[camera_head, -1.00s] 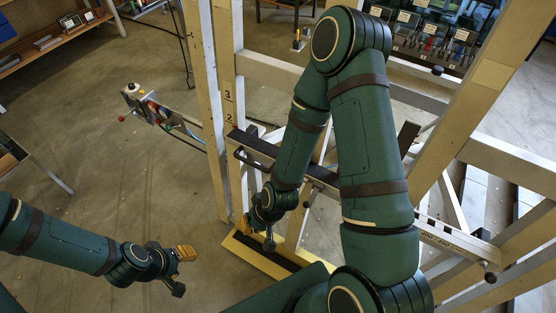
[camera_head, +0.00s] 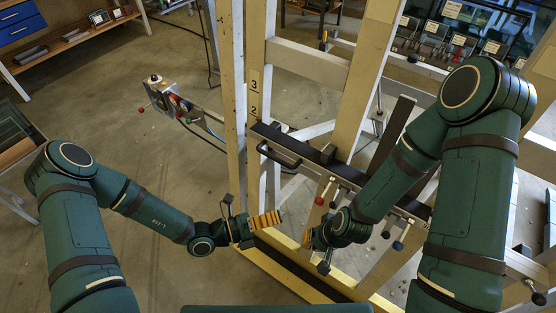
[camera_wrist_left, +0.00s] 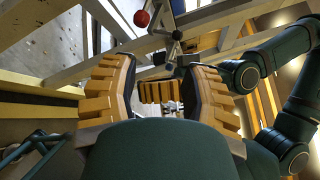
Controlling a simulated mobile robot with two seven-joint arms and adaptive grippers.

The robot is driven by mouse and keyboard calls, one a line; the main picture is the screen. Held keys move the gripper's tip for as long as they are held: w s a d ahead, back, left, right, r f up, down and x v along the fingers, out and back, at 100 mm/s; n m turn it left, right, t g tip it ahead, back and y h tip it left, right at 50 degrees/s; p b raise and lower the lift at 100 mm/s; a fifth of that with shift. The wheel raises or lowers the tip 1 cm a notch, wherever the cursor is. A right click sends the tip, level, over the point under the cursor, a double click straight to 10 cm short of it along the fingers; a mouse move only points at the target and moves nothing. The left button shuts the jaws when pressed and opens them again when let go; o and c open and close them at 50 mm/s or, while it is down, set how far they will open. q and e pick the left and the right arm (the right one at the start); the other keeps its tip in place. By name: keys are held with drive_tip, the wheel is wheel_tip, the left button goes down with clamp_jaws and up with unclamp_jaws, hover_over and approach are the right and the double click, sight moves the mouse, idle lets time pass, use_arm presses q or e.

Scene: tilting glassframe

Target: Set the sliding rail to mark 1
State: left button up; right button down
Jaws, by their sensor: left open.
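The sliding rail (camera_head: 320,165) is a dark bar with a black handle (camera_head: 280,154), lying across the wooden frame. Its left end is at the post (camera_head: 256,60), just below the printed 2, with 3 above; I see no 1. Below the rail are knobbed levers, one with a red ball (camera_head: 319,201), which also seems to show in the left wrist view (camera_wrist_left: 141,18). My left gripper (camera_head: 268,219) is below the rail's left part, open, and its orange fingers (camera_wrist_left: 162,95) show apart. My right gripper (camera_head: 312,242) is close to its right, below the levers; its jaws are unclear.
A yellow base beam (camera_head: 285,262) runs along the floor under both grippers. A small control box (camera_head: 170,97) with red knobs sticks out left of the post. Shelving (camera_head: 75,40) stands at the far left. Open floor lies left of the frame.

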sight(274, 156)
use_arm(q)
drive_tip(key=w+a+n+t+y, duration=0.5)
drive_tip(key=w+a+n+t, duration=0.3)
drive_tip(key=w+n+t, duration=0.3)
drive_tip(key=shift+n+g, duration=0.6)
drive_tip(key=shift+g, duration=0.1)
drive_tip(key=x, duration=0.4)
drive_tip(key=b+x, duration=0.1)
drive_tip(key=x, duration=0.3)
drive_tip(key=d+x, duration=0.1)
drive_tip(key=x, duration=0.3)
drive_tip(key=shift+d+f, duration=0.2)
drive_tip(key=shift+f, duration=0.05)
clamp_jaws()
